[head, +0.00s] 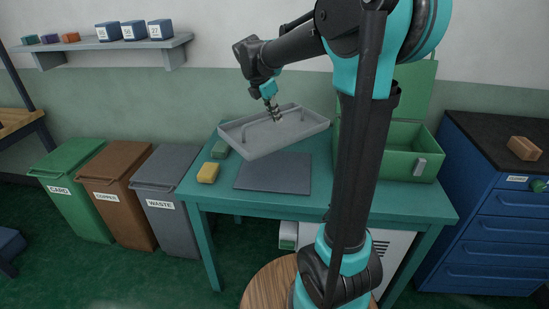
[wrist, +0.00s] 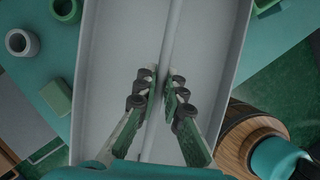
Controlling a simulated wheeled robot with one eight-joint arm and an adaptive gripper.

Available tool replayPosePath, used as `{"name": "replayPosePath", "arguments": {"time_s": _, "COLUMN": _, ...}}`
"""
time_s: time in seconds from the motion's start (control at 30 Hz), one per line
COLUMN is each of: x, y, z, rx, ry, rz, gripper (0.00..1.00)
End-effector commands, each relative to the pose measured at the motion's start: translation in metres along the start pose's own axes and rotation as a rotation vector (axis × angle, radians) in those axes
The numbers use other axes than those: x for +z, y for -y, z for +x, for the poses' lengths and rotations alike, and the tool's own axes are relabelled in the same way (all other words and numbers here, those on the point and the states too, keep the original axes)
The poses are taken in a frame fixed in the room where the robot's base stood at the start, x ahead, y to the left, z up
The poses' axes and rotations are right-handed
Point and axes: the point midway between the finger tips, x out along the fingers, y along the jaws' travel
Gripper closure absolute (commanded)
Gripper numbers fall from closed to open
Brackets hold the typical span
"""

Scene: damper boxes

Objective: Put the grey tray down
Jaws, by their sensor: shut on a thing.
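The grey tray (head: 258,146) is a shallow rectangle with a raised rim and a rib along its middle. In the head view it hangs tilted over the back of the teal table (head: 330,197). My gripper (head: 275,113) comes down into it from above. In the wrist view, my gripper (wrist: 166,86) has its fingers on either side of the middle rib (wrist: 174,30), shut on it. The tray fills the middle of that view, and its underside is hidden. A flat dark grey mat (head: 273,174) lies on the table, in front of and partly below the tray.
An open green box (head: 392,160) stands on the table's right, partly behind my arm. In the wrist view a grey ring (wrist: 22,42) lies left of the tray.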

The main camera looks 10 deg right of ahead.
Motion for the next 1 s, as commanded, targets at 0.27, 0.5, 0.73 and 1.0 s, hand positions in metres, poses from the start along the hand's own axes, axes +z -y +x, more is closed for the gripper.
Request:
{"name": "replayPosePath", "arguments": {"time_s": 0.27, "x": -0.026, "y": -0.001, "z": 0.064, "rx": 0.0, "ry": 0.0, "rz": 0.0, "gripper": 1.0}}
{"name": "replayPosePath", "arguments": {"time_s": 0.5, "x": -0.044, "y": 0.0, "z": 0.107, "rx": 0.0, "ry": 0.0, "rz": 0.0, "gripper": 1.0}}
{"name": "replayPosePath", "arguments": {"time_s": 0.73, "x": -0.051, "y": 0.0, "z": 0.124, "rx": 0.0, "ry": 0.0, "rz": 0.0, "gripper": 1.0}}
{"name": "replayPosePath", "arguments": {"time_s": 1.0, "x": -0.063, "y": 0.0, "z": 0.152, "rx": 0.0, "ry": 0.0, "rz": 0.0, "gripper": 1.0}}
